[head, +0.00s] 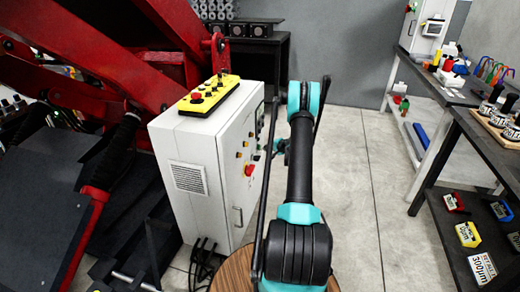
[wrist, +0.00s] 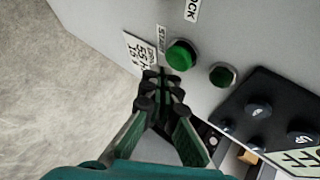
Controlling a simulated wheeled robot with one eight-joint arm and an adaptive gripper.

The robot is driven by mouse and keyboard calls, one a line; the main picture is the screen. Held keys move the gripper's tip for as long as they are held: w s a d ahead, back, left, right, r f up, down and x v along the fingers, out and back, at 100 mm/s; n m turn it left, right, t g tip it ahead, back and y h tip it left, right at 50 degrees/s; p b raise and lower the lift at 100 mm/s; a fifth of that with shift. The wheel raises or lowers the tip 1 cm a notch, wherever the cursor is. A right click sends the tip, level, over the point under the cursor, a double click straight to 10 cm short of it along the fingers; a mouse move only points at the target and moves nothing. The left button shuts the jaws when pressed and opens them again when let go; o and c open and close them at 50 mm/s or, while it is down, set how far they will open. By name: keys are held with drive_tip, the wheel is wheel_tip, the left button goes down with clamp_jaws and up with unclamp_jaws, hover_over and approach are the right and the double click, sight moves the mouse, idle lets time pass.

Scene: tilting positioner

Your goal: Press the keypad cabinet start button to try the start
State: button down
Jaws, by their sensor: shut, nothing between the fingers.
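The keypad cabinet (head: 183,147) is a light grey box in the middle of the head view, its control face seen at a steep angle on its right side. In the wrist view, a green button (wrist: 181,55) stands out from that face beside a small label reading START (wrist: 161,40). My gripper (wrist: 163,80) is shut and empty, its fingertips just below and left of the green button; I cannot tell whether they touch. A darker green round part (wrist: 222,75) sits to the right, and a black keypad (wrist: 270,112) lower right. In the head view my arm partly hides the gripper.
A yellow control box (head: 211,95) lies on the cabinet top. A red lifting frame (head: 100,45) stands behind and left. Cables (head: 203,257) hang below the cabinet. Benches with parts (head: 470,130) stand at the right, with clear floor (head: 355,190) between.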

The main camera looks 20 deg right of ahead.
drive_tip(key=shift+s+d, duration=0.7)
drive_tip(key=shift+d, duration=0.35)
drive_tip(key=shift+s+d, duration=0.7)
drive_tip(key=shift+d, duration=0.3)
